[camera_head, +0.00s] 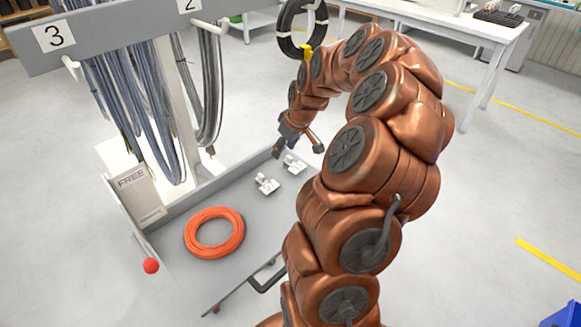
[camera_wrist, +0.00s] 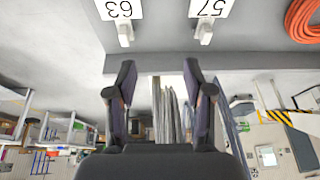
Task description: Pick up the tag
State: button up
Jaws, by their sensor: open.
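Two small white tags stand on the grey tray surface. My gripper (camera_head: 298,148) is just behind the tags in the head view, above the tray. In the wrist view its two fingers (camera_wrist: 158,78) are spread apart with nothing between them.
An orange cable coil (camera_head: 214,232) lies on the grey tray (camera_head: 185,275). Grey cables (camera_head: 135,110) hang from a numbered rack (camera_head: 110,38) at the left. A black coil (camera_head: 290,30) shows behind my arm. A white table (camera_head: 440,28) stands at the back right.

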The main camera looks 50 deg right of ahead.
aim_at(290, 157)
jog(key=d, duration=0.1)
jog(key=d+f, duration=0.2)
jog(key=d, duration=0.1)
jog(key=shift+s+d+f, duration=0.1)
jog(key=shift+s+f, duration=0.1)
jog(key=shift+s, duration=0.1)
jog(key=shift+p+x, duration=0.3)
jog(key=shift+x, duration=0.9)
jog(key=shift+w+d+f+p, duration=0.15)
jog(key=shift+w+f+p, duration=0.3)
jog(key=shift+f, duration=0.2)
jog(key=shift+w+d+f+p, duration=0.2)
jog(key=shift+w+f+p, duration=0.1)
jog(key=shift+f+p, duration=0.3)
jog(key=shift+x, duration=1.15)
jog(key=shift+d, duration=0.1)
jog(key=c, duration=0.9)
jog(key=shift+c, duration=0.2)
jog(key=shift+r, duration=0.1)
